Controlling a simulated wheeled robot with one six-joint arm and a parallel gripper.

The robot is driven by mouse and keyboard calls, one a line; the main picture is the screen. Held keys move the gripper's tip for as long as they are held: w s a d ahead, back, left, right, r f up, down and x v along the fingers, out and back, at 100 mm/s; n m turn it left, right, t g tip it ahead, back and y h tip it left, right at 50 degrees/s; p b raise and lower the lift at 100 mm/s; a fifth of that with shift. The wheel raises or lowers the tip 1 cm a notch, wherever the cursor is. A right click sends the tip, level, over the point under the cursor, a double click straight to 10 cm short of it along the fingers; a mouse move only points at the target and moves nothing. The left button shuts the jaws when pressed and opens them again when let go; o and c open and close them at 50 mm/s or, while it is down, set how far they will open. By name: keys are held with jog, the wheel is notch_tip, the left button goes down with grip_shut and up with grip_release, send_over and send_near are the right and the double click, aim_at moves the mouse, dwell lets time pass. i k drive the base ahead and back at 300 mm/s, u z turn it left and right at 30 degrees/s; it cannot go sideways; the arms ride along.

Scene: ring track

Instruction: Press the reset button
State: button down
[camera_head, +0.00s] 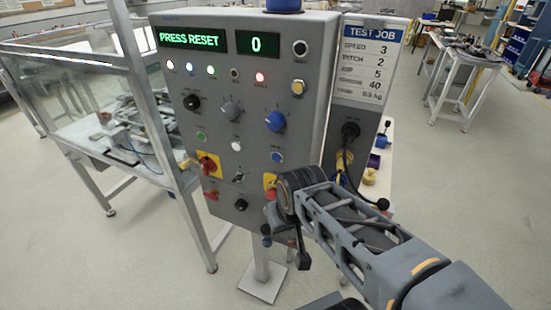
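The grey control panel (230,130) stands upright on a post in the middle of the head view. Its green display (193,39) reads PRESS RESET and a second display (258,44) reads 0. The panel carries a blue button (277,157), a white button (236,146), a green button (201,136) and a yellowish button (298,87). Their labels are too small to read, so I cannot tell which is reset. My gripper (284,198) is at the arm's end, in front of the panel's lower right; its fingers cannot be made out. The arm partly hides a red knob on a yellow plate (270,183).
A glass-walled cell (90,90) on a metal frame stands close at the left. A TEST JOB card (370,55) and a plugged cable (349,132) are on the panel's right side. A workbench (465,60) is at the back right. The floor between is clear.

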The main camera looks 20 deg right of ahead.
aim_at(277, 157)
jog(key=u, duration=0.7)
jog(key=k, duration=0.7)
jog(key=u, duration=0.45)
